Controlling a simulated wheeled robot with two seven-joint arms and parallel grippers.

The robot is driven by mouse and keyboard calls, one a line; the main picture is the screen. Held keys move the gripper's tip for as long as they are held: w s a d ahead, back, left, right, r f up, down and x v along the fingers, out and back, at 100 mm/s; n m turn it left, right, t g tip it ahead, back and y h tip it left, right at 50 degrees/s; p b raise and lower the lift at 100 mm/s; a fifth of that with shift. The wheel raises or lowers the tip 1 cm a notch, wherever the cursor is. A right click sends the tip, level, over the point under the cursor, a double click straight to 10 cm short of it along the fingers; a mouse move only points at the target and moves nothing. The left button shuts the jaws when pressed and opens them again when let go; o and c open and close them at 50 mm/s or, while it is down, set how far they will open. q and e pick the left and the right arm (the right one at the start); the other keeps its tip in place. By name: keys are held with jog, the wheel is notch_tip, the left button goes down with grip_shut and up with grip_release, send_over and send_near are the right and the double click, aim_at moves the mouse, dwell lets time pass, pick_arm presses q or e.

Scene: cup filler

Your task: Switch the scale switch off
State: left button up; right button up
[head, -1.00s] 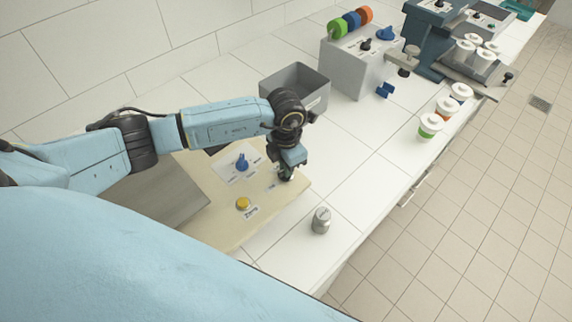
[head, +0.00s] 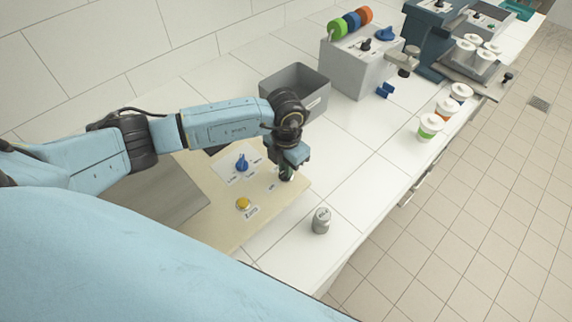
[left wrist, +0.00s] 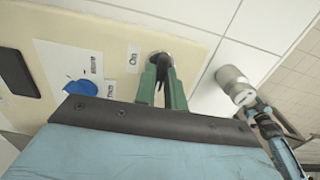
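The scale is a flat beige board (head: 222,222) on the counter with a grey plate (head: 160,195) on its left. It also shows in the left wrist view (left wrist: 25,28). The scale carries a blue knob (head: 242,162) on a white label and a yellow button (head: 243,203). My left gripper (head: 286,175) points down at the board's right corner. In the left wrist view its green fingers (left wrist: 161,72) stand on either side of a small dark switch by an "On" label (left wrist: 133,57). The fingers hide most of the switch, and I cannot tell whether they touch it.
A metal weight (head: 321,220) stands right of the board. A grey bin (head: 295,88), a grey dispenser box (head: 355,68) and several lidded cups (head: 430,127) stand further back. A blue and black part, possibly my right arm, shows small in the left wrist view. The counter's middle is clear.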

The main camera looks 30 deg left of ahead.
pick_arm(q)
jog(key=o, duration=0.4)
notch_tip(320, 180, up, 14)
jog(key=shift+f+b, duration=0.25)
jog(key=shift+b, duration=0.45)
jog(key=shift+s+f, duration=0.1)
